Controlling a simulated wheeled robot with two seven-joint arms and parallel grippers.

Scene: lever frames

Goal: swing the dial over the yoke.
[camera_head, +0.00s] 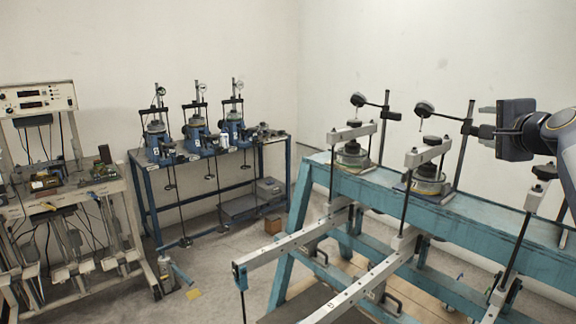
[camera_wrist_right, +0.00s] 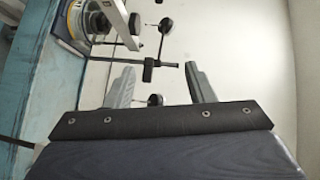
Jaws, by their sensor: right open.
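The nearer dial (camera_head: 424,108) is a dark round gauge with a short pale stem pointing down. Its arm runs right to a black clamp (camera_head: 467,127) on an upright post. In the head view the dial appears above the pale yoke beam (camera_head: 427,152); I cannot tell whether it is directly over it. My right gripper (camera_head: 484,120) is open at the right, beside the clamp. In the right wrist view its two grey fingers (camera_wrist_right: 160,68) stand on either side of the clamp and a dark knob (camera_wrist_right: 155,99), with no visible grip. My left gripper is out of view.
A second dial (camera_head: 358,99) and yoke (camera_head: 350,132) stand farther along the teal bench (camera_head: 370,188). Long pale levers (camera_head: 350,292) stick out in front. A blue table (camera_head: 215,152) with several devices and an instrument rack (camera_head: 36,99) stand left.

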